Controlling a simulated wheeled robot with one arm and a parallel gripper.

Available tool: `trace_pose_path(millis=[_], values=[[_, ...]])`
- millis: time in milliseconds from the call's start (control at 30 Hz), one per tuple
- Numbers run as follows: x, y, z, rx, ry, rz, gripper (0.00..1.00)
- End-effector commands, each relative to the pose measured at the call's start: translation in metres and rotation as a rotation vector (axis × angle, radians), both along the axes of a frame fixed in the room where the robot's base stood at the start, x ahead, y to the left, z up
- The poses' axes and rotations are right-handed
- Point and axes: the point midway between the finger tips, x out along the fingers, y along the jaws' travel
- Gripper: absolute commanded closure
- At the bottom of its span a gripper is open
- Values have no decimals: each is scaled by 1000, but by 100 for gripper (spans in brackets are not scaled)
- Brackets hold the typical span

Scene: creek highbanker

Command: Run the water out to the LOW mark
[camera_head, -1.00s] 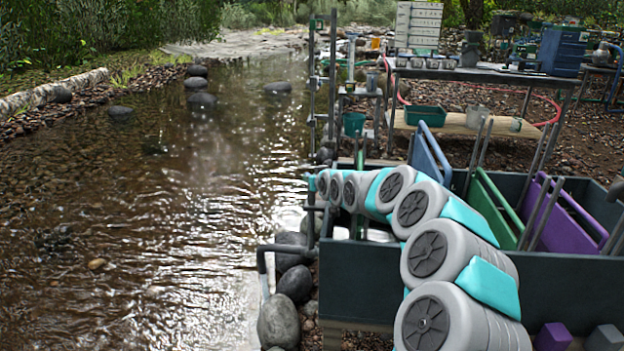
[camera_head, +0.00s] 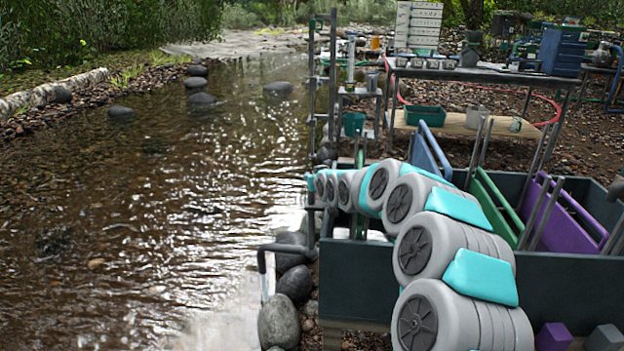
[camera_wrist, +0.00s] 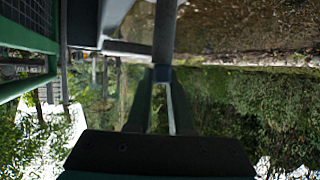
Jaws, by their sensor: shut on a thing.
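In the wrist view my gripper (camera_wrist: 161,76) has its two dark fingers drawn together at the lower end of a grey bar (camera_wrist: 165,35). It is shut on that bar, and the contact is dark and small. In the head view my arm reaches to the dark upright post at the tank's left end, and its links hide the gripper. The dark tank (camera_head: 360,282) holds blue (camera_head: 430,150), green (camera_head: 496,207) and purple (camera_head: 562,218) panels. A bent pipe (camera_head: 268,250) comes out at its left, with a pale streak below its end. The water level and any LOW mark cannot be made out.
The creek (camera_head: 150,220) fills the left. Grey boulders (camera_head: 278,324) lie between it and the tank. A bench (camera_head: 480,74) with a blue drawer unit (camera_head: 563,50) stands behind, with a green tub (camera_head: 425,117) on a lower shelf.

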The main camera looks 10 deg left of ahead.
Motion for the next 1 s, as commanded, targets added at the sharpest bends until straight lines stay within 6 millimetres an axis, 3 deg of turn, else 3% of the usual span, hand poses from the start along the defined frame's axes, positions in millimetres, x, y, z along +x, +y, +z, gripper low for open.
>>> trace_pose_path(millis=[1000], values=[[0, 0, -2, -1, -3, -133, 100]])
